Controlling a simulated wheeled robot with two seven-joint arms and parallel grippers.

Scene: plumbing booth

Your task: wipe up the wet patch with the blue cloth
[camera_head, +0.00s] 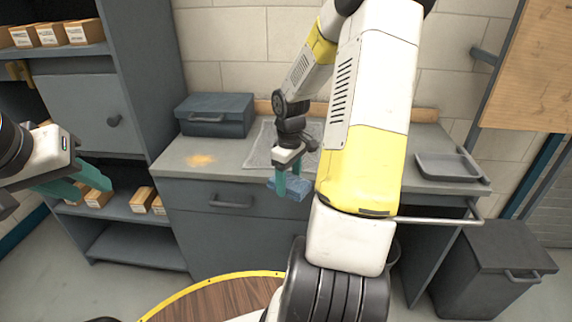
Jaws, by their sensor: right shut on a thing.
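The blue cloth (288,192) is a small folded-looking piece held between the teal fingers of my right gripper (287,178), in front of the worktop's front edge. My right gripper points down and is shut on the cloth. A greyish, slightly glossy patch (262,148) with a pale outline lies on the worktop behind it; it looks like the wet patch, and my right gripper and arm cover part of it. My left gripper (84,184) is at the far left, in front of the shelves, with its teal fingers apart and nothing seen between them.
The grey worktop (178,152) also carries an orange powdery spot (201,160), a blue-grey toolbox (215,115) and a shallow tray (447,167). Shelves with small cartons (82,32) stand left. A lidded grey bin (492,265) stands right. A round wooden top (225,300) is in front.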

